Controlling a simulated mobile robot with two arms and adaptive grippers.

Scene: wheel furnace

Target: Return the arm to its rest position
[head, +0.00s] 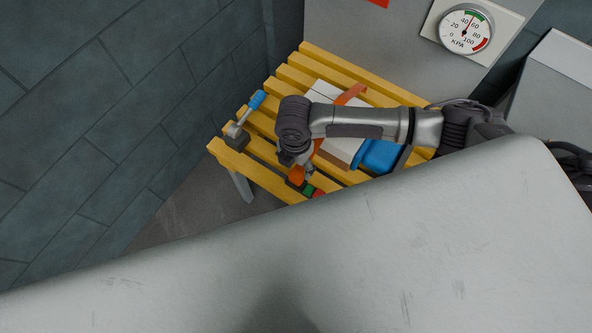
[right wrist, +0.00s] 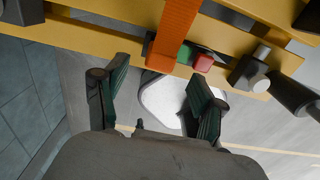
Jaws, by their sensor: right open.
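My right arm comes in from the right in the head view and reaches over a yellow slatted bench. Its hand end (head: 300,157) points down near the bench's front edge, with its fingers not clear there. In the right wrist view my right gripper (right wrist: 158,78) is open, its two dark fingers apart with nothing between them. An orange strap-like piece (right wrist: 177,30) crosses the bench just beyond the fingers. My left gripper is not in view.
The yellow bench (head: 290,76) holds a blue-handled tool (head: 257,100), a white box (head: 322,90), a blue item (head: 380,156) and small green (right wrist: 184,54) and red (right wrist: 203,62) pieces. A dark tiled wall (head: 120,90) stands left. A pressure gauge (head: 466,29) is at the back right.

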